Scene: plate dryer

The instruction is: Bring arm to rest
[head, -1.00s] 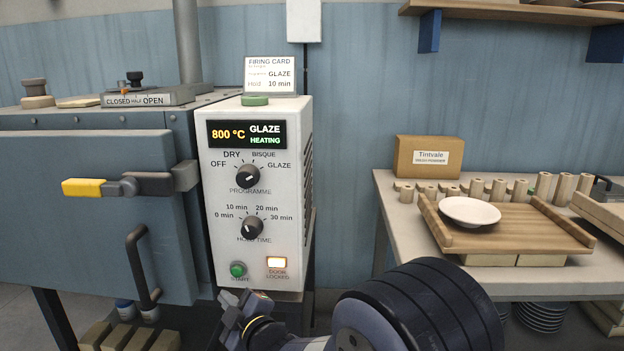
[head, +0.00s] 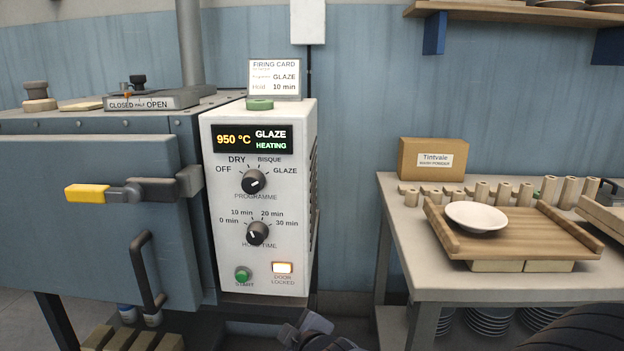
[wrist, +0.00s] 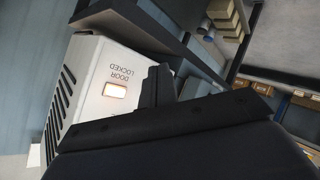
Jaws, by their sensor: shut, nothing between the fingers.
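My gripper (wrist: 158,85) is shut and empty in the wrist view, its fingers together in front of the control box's lower part. In the head view only a bit of my arm shows at the bottom edge. The white control box (head: 209,230) reads 950 °C, GLAZE, HEATING on its display (head: 252,139). Its DOOR LOCKED lamp (head: 282,268) is lit, and it also shows in the wrist view (wrist: 115,90). The green START button (head: 242,274) is beside it. The blue-grey kiln door (head: 70,240) is closed, with its yellow-ended latch (head: 87,193) lying level.
A table (head: 400,235) on the right bears a wooden tray (head: 560,236) with a white dish (head: 476,216), a cardboard box (head: 432,158) and several small posts. A shelf (head: 520,14) hangs above. A firing card (head: 274,79) stands on the control box.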

